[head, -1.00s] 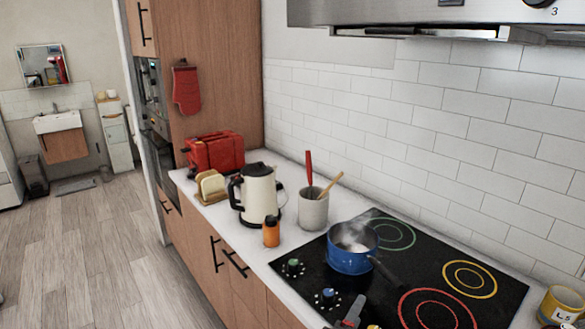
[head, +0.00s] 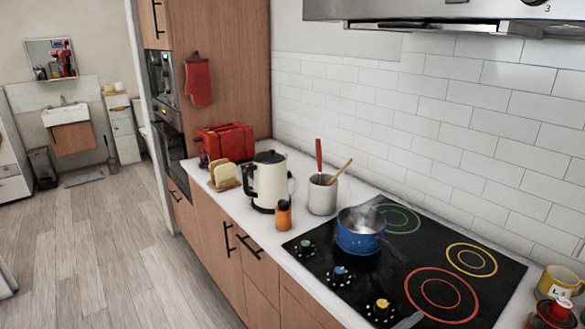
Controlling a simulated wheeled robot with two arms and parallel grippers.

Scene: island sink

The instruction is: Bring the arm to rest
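No whole gripper shows in the head view. A small grey piece at the bottom edge, in front of the hob, appears to be part of my arm; which arm, and whether it is a fingertip, I cannot tell. The black hob (head: 408,253) has ring marks in green, yellow and red. A blue saucepan (head: 357,241) stands on its left part, steaming, with its dark handle pointing to the lower right. Green, blue and yellow marked knobs sit along the front edge. No object is seen held.
Left of the hob on the white counter (head: 296,219) stand an orange-brown bottle (head: 283,217), a cream kettle (head: 267,184), a utensil crock (head: 322,197), bread slices (head: 224,176) and a red toaster (head: 226,142). A yellow mug (head: 555,282) and a red object (head: 553,313) are at right. The wooden floor (head: 90,250) at left is open.

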